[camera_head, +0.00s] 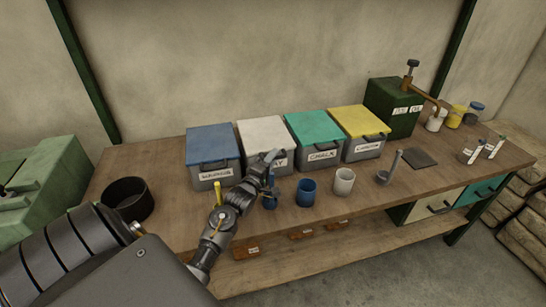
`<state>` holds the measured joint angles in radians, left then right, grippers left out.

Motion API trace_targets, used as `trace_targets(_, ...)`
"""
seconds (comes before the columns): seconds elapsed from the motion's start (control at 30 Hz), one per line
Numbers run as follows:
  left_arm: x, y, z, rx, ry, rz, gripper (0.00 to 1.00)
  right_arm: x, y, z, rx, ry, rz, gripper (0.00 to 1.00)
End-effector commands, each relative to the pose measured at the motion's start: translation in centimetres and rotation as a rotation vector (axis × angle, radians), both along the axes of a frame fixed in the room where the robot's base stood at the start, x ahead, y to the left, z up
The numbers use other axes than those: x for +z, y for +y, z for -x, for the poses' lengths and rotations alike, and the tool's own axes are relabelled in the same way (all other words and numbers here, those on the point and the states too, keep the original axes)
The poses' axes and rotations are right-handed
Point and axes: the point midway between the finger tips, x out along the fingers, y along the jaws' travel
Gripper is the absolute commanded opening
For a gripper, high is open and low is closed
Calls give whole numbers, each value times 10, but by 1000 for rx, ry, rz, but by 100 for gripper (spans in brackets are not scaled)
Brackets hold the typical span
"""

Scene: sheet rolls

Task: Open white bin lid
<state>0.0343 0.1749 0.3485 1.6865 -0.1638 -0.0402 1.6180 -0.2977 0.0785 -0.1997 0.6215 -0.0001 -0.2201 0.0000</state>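The white bin has a pale, flat lid (263,132) that lies shut on its grey body (285,169). It stands on the table between a blue-lidded bin and a green-lidded bin. My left gripper (273,167) is at the front of the white bin, in front of its handle and label, and hides part of both. Its two fingers look spread apart with nothing visible between them. I cannot tell whether a finger touches the lid or handle. My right gripper is out of view.
The blue-lidded bin (212,143), green-lidded bin (314,127) and yellow-lidded bin (360,121) flank the white one. A black round pot (129,199) is at left.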

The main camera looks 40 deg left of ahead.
Motion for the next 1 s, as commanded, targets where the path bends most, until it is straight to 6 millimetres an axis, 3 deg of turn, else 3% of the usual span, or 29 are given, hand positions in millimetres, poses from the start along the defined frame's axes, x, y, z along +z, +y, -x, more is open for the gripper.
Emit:
trace_targets(0.37,1,1,-7,0,0,-1,34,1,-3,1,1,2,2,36)
trace_targets(0.63,1,1,-7,0,0,-1,2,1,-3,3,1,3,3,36)
trace_targets(1.0,4,-1,-10,-3,3,4,0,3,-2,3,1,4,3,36)
